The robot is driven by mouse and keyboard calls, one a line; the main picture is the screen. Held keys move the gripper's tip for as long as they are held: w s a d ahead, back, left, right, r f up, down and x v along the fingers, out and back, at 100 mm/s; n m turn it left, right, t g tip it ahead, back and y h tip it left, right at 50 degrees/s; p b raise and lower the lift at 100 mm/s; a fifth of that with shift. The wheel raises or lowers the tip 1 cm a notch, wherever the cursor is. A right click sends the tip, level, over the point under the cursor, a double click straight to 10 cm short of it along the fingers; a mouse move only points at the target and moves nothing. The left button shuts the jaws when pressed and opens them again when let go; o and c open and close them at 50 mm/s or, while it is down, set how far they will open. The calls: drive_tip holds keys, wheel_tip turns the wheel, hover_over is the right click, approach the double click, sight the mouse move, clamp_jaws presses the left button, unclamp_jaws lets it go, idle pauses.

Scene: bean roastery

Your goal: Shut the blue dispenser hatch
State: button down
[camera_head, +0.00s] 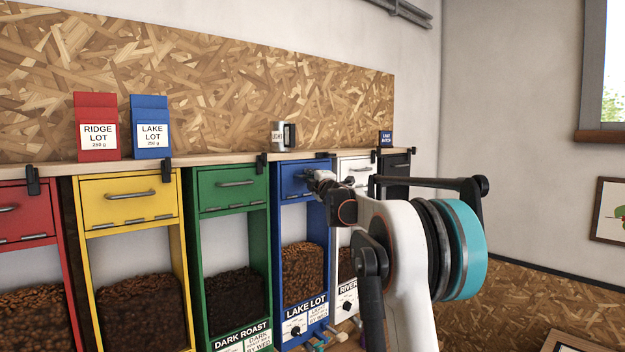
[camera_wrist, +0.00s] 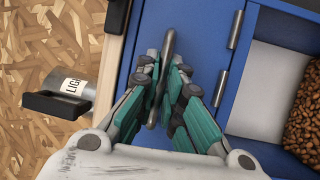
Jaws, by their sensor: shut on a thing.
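The blue dispenser (camera_head: 322,245), labelled LAKE LOT, stands between the green and white ones. Its blue hatch (camera_head: 290,182) is at the top and looks flush or nearly flush with its frame; a small gap cannot be ruled out. In the wrist view the hatch face (camera_wrist: 200,35) fills the middle, with hinges (camera_wrist: 236,28) along its right edge. My gripper (camera_wrist: 166,75) is in front of the hatch, its fingers shut on the dark hatch handle (camera_wrist: 169,42). In the head view my gripper (camera_head: 312,180) partly hides the handle.
Red, yellow (camera_head: 126,203) and green (camera_head: 233,190) dispensers stand to the left, white (camera_head: 355,170) and black ones to the right. A mug (camera_head: 279,136), a red bag (camera_head: 97,125) and a blue bag (camera_head: 150,125) stand on the shelf above. Black clamps (camera_head: 262,164) grip the shelf edge.

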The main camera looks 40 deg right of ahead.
drive_tip(key=shift+a+r, duration=0.1)
drive_tip(key=shift+r, duration=0.35)
drive_tip(key=c, duration=2)
unclamp_jaws()
drive_tip(key=shift+s, duration=0.25)
drive_tip(key=shift+s+a, duration=0.1)
